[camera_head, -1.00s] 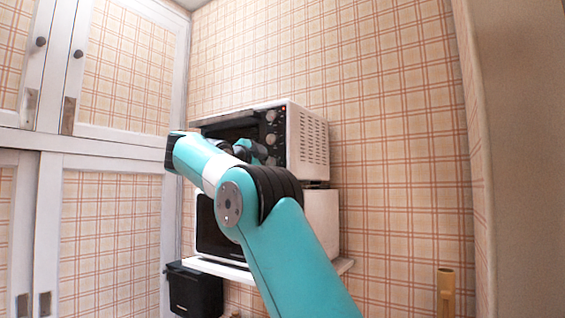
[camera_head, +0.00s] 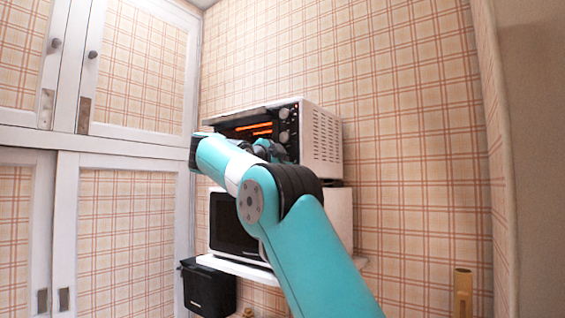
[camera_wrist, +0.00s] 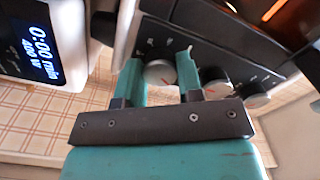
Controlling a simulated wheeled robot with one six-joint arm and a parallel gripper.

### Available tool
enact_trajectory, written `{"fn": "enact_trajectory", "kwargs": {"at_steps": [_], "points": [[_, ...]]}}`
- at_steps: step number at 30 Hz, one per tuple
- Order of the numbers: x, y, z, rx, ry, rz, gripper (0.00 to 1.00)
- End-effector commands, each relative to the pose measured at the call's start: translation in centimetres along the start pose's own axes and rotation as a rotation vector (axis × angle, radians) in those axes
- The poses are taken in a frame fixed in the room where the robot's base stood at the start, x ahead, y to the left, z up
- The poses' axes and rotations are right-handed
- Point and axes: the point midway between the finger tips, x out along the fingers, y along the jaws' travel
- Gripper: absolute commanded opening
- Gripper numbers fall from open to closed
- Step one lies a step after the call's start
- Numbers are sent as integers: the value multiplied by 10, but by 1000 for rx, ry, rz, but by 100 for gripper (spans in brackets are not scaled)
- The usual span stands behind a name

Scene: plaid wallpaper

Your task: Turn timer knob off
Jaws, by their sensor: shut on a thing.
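The toaster oven (camera_head: 322,140) sits on top of a white microwave. Its heating elements (camera_head: 254,128) glow orange, and they also show at the top right of the wrist view (camera_wrist: 272,10). The oven's dark front panel carries a row of silver knobs; two (camera_head: 284,125) show above my gripper in the head view. My gripper (camera_wrist: 160,64) has its two teal fingers on either side of the lowest knob (camera_wrist: 160,74), at the end of the row by the microwave, and is shut on it. Other knobs (camera_wrist: 217,88) lie to the right. My arm hides this knob in the head view.
The microwave (camera_head: 230,222) stands on a white shelf (camera_head: 240,269), its lit display (camera_wrist: 42,50) close to my gripper at left. A black box (camera_head: 208,290) is below. White cabinets (camera_head: 125,235) stand at left; a plaid wall is behind.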

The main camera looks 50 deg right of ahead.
Motion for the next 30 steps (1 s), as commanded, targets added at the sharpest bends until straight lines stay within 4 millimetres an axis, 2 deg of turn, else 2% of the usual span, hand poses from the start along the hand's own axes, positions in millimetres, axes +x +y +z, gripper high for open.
{"fn": "enact_trajectory", "kwargs": {"at_steps": [8,30], "points": [[0,-1,-2,-127,1,1,10],[0,-2,-2,-708,2,1,10]]}}
